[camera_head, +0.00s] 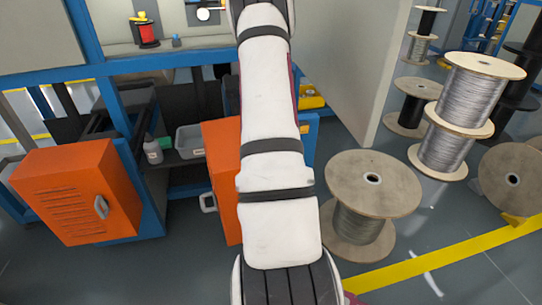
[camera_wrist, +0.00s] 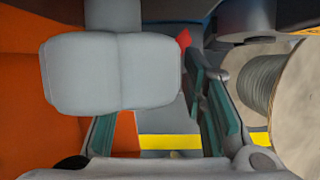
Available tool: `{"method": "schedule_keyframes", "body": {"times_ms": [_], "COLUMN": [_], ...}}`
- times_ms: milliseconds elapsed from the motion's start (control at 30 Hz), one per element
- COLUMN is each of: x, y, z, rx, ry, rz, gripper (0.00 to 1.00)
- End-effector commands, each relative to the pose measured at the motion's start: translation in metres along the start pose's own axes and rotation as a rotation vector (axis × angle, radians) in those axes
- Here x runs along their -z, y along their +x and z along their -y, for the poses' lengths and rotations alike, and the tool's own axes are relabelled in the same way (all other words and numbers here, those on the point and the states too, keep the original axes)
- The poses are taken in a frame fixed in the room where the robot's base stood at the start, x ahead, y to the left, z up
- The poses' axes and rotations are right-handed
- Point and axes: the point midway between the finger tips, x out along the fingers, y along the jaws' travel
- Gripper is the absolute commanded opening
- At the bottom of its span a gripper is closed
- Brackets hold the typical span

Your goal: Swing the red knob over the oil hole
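A small red piece (camera_wrist: 184,38) shows in the wrist view at the upper right edge of a large grey rounded block. It may be the red knob, but most of it is hidden. My gripper (camera_wrist: 160,125) shows teal finger pads set wide apart, with floor and a yellow stripe visible between them. The grey block (camera_wrist: 110,72) covers much of the space ahead of the left finger. I cannot tell whether the fingers touch it. In the head view my arm hides the gripper and the place where it works. I cannot make out the oil hole in either view.
Orange cabinets (camera_head: 75,195) stand at the left, with a blue frame (camera_head: 95,65) behind. A grey bin (camera_head: 190,142) and a bottle (camera_head: 152,149) sit on a low shelf. A large cable spool (camera_head: 372,183) stands close right of my arm.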

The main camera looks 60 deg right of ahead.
Motion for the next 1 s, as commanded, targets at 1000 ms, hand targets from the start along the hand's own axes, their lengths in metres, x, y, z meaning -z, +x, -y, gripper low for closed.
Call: {"method": "schedule_keyframes", "body": {"times_ms": [1000], "x": [-0.0038], "y": [0.0019], "z": [-0.0055], "rx": [0.077], "ry": [0.176], "rz": [0.005], "gripper": [0.00]}}
